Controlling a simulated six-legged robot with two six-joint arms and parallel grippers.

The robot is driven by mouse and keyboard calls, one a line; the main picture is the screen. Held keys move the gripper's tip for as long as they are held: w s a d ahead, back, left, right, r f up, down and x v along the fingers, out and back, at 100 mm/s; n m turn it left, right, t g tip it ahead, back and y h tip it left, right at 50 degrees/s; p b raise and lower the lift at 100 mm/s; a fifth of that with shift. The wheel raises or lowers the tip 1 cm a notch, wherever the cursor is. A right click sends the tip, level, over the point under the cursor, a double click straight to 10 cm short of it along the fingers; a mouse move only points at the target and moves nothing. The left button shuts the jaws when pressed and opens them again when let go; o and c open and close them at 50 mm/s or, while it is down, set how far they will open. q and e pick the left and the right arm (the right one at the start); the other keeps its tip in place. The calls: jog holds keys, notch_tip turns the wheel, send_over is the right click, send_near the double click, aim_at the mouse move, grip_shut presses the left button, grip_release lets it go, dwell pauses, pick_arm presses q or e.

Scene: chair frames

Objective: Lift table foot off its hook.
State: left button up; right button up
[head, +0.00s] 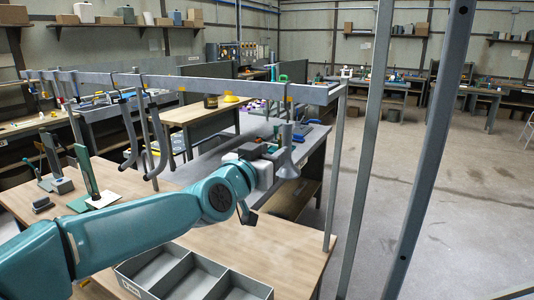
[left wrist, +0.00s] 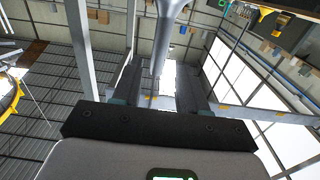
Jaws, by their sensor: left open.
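The table foot (head: 287,161) is a grey piece with a thin stem and a flared lower end. It hangs upright below the right part of the overhead rail in the head view. My left gripper (head: 275,146) is at the foot's stem, just above the flare, partly hidden by my own wrist. In the left wrist view the stem (left wrist: 163,48) shows between the two dark fingers of the left gripper (left wrist: 158,82), which are apart. I cannot tell whether either finger touches it. The hook holding the foot is hard to make out. My right gripper is not in view.
The long grey rail (head: 215,84) runs above the wooden table (head: 205,245). Other grey hooked parts (head: 157,135) hang left of the foot. A grey divided tray (head: 190,275) lies in front. Upright posts (head: 368,150) stand to the right, with open floor beyond.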

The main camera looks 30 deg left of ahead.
aim_at(285, 133)
pick_arm(q)
jog(key=w, duration=0.3)
jog(key=w+p, duration=0.1)
jog(key=w, duration=0.3)
jog(key=shift+a, duration=0.2)
jog(key=shift+f, duration=0.1)
grip_shut()
jog(key=shift+s, duration=0.15)
jog(key=shift+r, duration=0.4)
jog(key=shift+r+p, duration=0.2)
jog(key=shift+p, duration=0.2)
jog(key=shift+r, duration=0.1)
jog(key=shift+r+p, duration=0.6)
jog(key=shift+p, duration=0.1)
